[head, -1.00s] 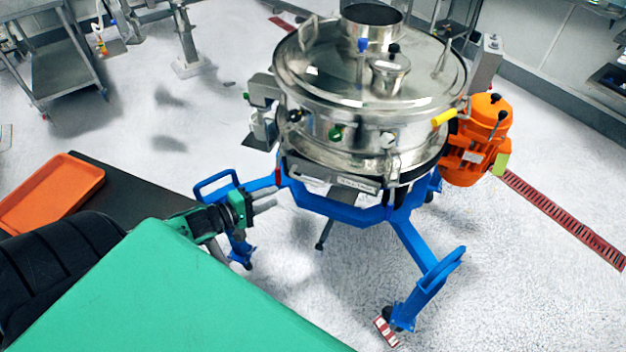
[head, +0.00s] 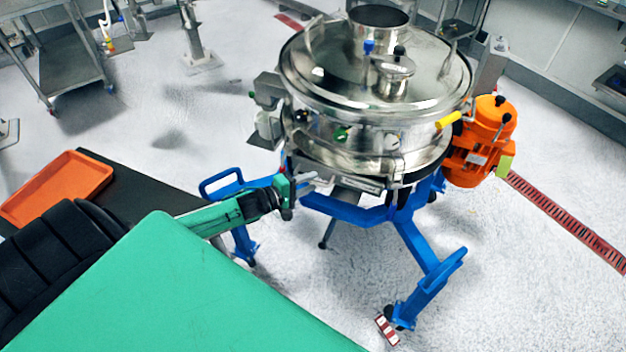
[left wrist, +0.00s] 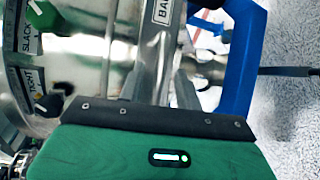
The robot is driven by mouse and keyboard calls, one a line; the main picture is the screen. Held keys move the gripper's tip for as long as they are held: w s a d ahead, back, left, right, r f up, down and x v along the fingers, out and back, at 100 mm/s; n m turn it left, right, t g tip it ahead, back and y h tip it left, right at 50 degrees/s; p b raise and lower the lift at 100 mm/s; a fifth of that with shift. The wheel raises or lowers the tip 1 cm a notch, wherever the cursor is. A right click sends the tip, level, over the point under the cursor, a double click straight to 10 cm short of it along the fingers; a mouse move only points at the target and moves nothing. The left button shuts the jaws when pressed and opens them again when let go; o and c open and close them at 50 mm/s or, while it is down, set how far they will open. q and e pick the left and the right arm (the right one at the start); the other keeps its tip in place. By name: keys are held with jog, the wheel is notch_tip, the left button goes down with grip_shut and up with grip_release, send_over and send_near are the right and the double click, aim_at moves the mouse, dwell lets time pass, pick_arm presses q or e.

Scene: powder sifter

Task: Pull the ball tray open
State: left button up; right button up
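The ball tray (head: 358,184) is a flat metal front with a pale label, low on the front of the round steel sifter (head: 375,90). Its label, cut off at the frame edge, also shows in the left wrist view (left wrist: 163,12). My left gripper (head: 318,184) is at the left end of the tray front, with its two grey fingers apart and pointing toward it. In the left wrist view the fingers (left wrist: 168,75) reach up toward the labelled front. Whether they touch it, I cannot tell. My right gripper is not in view.
The sifter stands on a blue wheeled frame (head: 428,252), with an orange motor (head: 485,145) on its right. A dark table (head: 128,195) with an orange tray (head: 58,186) is at the left.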

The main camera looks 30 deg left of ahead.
pick_arm(q)
jog(key=shift+x, duration=1)
jog(key=shift+c, duration=0.4)
grip_shut()
jog(key=s+d+p, duration=0.2)
jog(key=s+p, duration=0.2)
jog(key=s, duration=0.7)
jog(key=s+d+p, duration=0.1)
jog(key=s+p, duration=0.4)
jog(key=s, duration=0.6)
jog(key=shift+s+d, duration=0.3)
jog(key=shift+d, duration=0.1)
jog(key=shift+o, duration=0.4)
grip_release()
